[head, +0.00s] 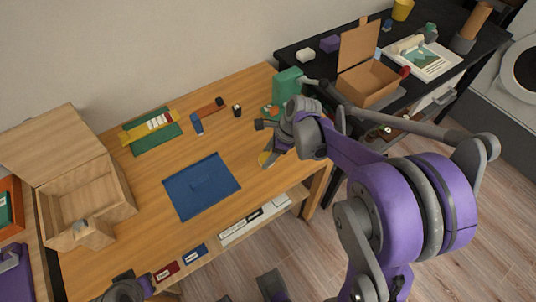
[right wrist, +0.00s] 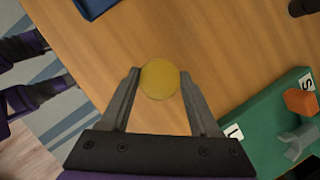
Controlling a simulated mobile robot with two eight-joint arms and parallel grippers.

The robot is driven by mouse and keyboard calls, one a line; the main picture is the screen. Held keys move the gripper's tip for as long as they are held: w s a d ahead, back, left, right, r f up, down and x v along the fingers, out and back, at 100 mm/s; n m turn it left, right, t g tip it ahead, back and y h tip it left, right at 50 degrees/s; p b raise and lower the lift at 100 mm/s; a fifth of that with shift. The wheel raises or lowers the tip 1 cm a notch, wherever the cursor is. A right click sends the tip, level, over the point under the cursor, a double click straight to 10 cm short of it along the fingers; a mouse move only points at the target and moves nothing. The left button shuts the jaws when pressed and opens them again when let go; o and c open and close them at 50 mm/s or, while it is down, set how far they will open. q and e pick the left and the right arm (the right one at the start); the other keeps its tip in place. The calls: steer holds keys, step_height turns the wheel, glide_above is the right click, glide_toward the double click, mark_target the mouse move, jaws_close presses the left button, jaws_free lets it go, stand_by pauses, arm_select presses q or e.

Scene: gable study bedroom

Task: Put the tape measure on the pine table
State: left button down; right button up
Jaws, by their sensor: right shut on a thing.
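The tape measure, seen as a round yellow disc (right wrist: 160,79), sits between the fingertips of my right gripper (right wrist: 158,84). In the head view my right gripper (head: 268,150) is low over the right part of the pine table (head: 150,195), with a bit of yellow showing at its tips. The gripper is shut on the tape measure. I cannot tell whether the tape measure touches the tabletop. Part of my left arm shows at the lower left edge in the head view; its fingers are not clear.
A blue mat (head: 201,186) lies left of my right gripper. An open wooden box (head: 85,195) stands at the left end. A green box (head: 287,86) stands at the back right. A black table (head: 300,70) with a cardboard box (head: 368,84) is behind. Bare wood surrounds the mat.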

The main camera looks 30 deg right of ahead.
steer(key=shift+f, duration=0.2)
steer(key=o, duration=1.4)
steer(key=shift+c, duration=0.2)
steer(key=shift+r, duration=0.15)
steer(key=shift+r, duration=0.25)
steer(key=p+v, duration=0.2)
steer(key=v, duration=0.9)
steer(key=s+a+f+n+t+h, duration=0.1)
steer(key=s+a+n, duration=0.4)
steer(key=n, duration=0.7)
steer(key=s+a+f+n+t+h, duration=0.1)
steer(key=s+a+f+n, duration=0.3)
steer(key=s+n, duration=0.6)
steer(key=a+n+h, duration=0.1)
steer(key=n, duration=0.1)
steer(key=shift+a+f+n+t+h, duration=0.15)
steer(key=shift+a+n+t+h, duration=0.15)
steer(key=shift+n, duration=0.1)
